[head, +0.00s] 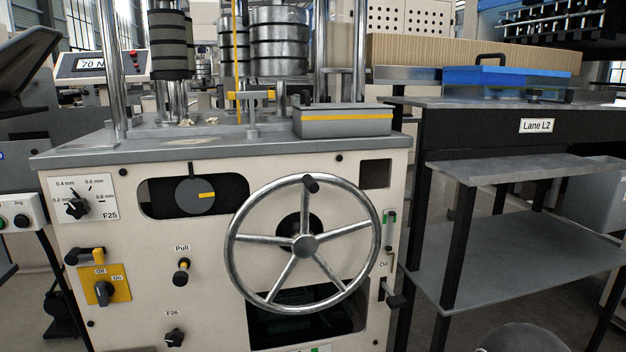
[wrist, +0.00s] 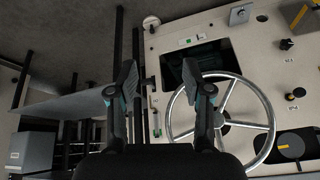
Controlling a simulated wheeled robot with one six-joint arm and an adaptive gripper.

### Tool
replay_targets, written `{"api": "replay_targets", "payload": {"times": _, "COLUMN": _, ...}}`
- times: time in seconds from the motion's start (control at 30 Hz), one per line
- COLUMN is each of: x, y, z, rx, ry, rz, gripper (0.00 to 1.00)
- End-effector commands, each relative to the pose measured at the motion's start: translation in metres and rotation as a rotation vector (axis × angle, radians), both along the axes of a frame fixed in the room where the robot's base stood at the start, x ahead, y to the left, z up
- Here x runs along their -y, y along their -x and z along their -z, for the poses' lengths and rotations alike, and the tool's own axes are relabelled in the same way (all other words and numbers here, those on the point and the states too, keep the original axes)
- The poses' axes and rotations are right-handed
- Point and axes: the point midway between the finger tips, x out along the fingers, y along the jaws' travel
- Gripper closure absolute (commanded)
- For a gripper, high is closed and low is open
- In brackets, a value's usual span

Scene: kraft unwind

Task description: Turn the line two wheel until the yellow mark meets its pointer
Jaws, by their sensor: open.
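My gripper (wrist: 159,80) is open and empty in the wrist view. One finger overlaps the wheel in the picture; I see no contact. The head view does not show the gripper.
An Oil fitting (head: 390,232) and a protruding lever (head: 394,292) sit right of the wheel. A Pull knob (head: 181,268) and a yellow-plated switch (head: 104,290) are left.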

Motion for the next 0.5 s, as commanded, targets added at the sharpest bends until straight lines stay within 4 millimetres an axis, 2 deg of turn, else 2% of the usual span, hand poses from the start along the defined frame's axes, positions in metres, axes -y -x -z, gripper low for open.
{"api": "replay_targets", "payload": {"times": 0.13, "x": -0.028, "y": -0.035, "z": -0.010, "rx": -0.046, "ry": -0.207, "rz": 0.050, "gripper": 0.50}}
{"api": "replay_targets", "payload": {"times": 0.27, "x": -0.059, "y": -0.082, "z": -0.033, "rx": -0.083, "ry": -0.459, "rz": 0.087, "gripper": 0.50}}
{"api": "replay_targets", "payload": {"times": 0.4, "x": -0.083, "y": -0.140, "z": -0.068, "rx": -0.094, "ry": -0.741, "rz": 0.103, "gripper": 0.50}}
{"api": "replay_targets", "payload": {"times": 0.5, "x": -0.091, "y": -0.184, "z": -0.096, "rx": -0.085, "ry": -0.941, "rz": 0.100, "gripper": 0.50}}
